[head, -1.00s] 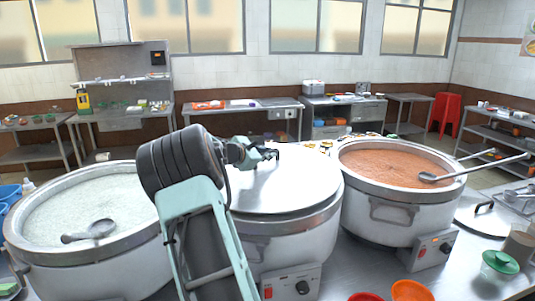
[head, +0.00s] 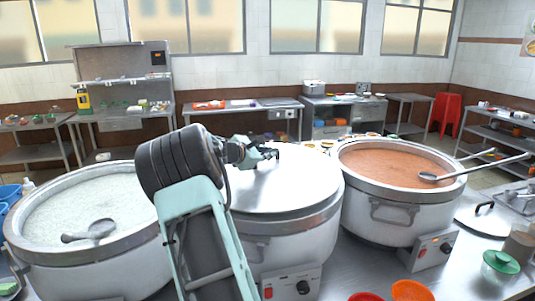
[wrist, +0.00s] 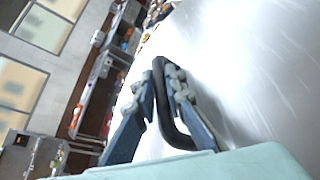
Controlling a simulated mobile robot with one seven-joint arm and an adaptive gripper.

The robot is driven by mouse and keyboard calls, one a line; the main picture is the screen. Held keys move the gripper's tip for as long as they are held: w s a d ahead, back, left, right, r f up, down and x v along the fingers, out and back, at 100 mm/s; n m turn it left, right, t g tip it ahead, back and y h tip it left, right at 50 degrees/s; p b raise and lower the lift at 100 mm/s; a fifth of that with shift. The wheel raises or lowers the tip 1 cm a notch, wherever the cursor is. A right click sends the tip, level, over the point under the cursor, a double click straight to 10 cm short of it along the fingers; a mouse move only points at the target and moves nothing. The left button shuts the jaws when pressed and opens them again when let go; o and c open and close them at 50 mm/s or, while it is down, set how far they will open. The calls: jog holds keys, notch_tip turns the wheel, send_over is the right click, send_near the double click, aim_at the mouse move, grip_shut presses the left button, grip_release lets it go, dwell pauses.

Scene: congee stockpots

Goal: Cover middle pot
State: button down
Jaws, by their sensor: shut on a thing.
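The middle pot (head: 300,235) is a large steel stockpot with a control box on its front. A flat silver lid (head: 300,185) lies over its top and appears to sit on the rim; my arm hides the left part. My gripper (head: 272,153) is over the lid. In the wrist view my gripper (wrist: 168,75) has its fingers on both sides of the lid's dark looped handle (wrist: 178,132), shut on it. The lid's shiny surface (wrist: 250,70) fills the right of that view.
An open pot of white congee (head: 90,205) with a ladle stands at the left. An open pot of orange-brown congee (head: 385,165) with a long-handled ladle stands at the right.

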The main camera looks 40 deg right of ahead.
jog(key=shift+f+b, duration=0.7)
jog(key=shift+b, duration=0.15)
dwell(0.8)
jog(key=c, duration=1.9)
grip_release()
jog(key=shift+a+f, duration=0.1)
jog(key=shift+f, duration=0.15)
jog(key=v, duration=1.2)
jog(key=shift+r, duration=0.2)
